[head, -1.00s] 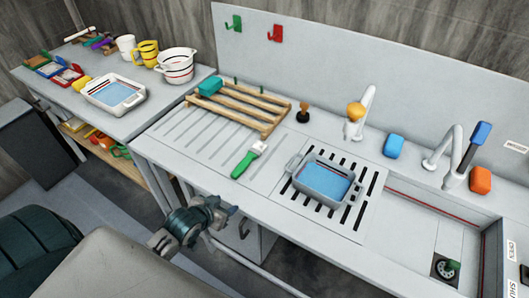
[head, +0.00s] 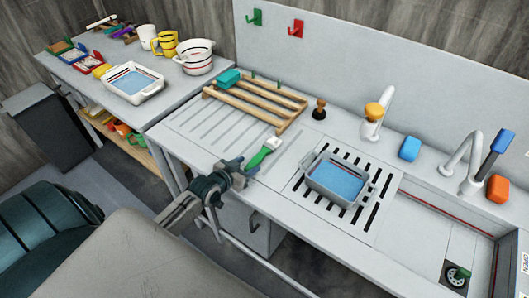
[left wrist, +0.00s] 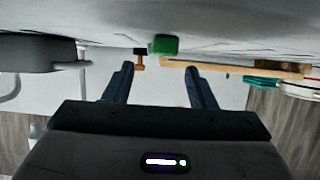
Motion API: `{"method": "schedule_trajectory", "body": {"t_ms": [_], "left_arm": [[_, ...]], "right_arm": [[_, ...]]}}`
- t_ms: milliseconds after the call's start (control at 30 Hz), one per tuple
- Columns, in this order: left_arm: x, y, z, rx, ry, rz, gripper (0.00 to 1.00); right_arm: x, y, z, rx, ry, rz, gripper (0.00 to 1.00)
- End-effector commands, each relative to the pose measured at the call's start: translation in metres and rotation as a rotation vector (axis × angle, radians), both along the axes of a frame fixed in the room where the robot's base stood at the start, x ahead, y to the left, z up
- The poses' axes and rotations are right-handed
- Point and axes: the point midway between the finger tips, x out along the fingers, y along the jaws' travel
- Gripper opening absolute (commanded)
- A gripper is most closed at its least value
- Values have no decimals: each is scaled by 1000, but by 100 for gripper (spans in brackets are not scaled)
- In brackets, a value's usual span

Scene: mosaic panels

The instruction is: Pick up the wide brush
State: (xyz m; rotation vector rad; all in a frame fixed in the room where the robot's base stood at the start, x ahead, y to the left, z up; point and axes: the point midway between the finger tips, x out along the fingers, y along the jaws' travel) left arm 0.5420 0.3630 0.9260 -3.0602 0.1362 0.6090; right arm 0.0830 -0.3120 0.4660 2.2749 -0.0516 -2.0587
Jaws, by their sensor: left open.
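The wide brush (head: 264,150) has a green handle and a pale head, and lies on the grey ribbed drainboard near its front edge. Its handle end points toward my left gripper (head: 247,170). The gripper is open and empty, right by the handle end in the head view; whether it touches cannot be told. In the left wrist view, my left gripper (left wrist: 159,68) shows two spread dark fingers. A green end, likely the brush handle (left wrist: 164,45), shows beyond and between the fingertips. My right gripper is in neither view.
A wooden rack (head: 277,104) with a teal sponge (head: 229,77) stands behind the brush. A grey tray of blue water (head: 336,180) sits on the slotted drain to the right. A wooden-handled plug (head: 320,108) stands behind. The ribbed board left of the brush is clear.

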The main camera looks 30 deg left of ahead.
Motion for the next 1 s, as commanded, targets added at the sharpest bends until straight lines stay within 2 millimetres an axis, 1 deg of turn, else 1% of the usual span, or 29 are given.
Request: {"method": "schedule_trajectory", "body": {"t_ms": [167,333,400,500,767,800,867,1000], "left_arm": [[11,-1,-3,-3,0,1,51],[33,0,-10,-5,1,2,51],[42,0,-15,-2,-1,2,51],[50,-1,-20,-1,0,2,51],[52,-2,-22,0,1,0,51],[51,-2,-22,0,1,0,47],[51,-1,-22,0,1,0,35],[51,-1,-22,0,1,0,8]], "right_arm": [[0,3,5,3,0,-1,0],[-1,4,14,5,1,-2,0],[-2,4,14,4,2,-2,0],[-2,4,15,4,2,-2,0],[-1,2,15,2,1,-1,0],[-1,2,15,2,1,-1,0],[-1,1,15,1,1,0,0],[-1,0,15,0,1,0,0]]}}
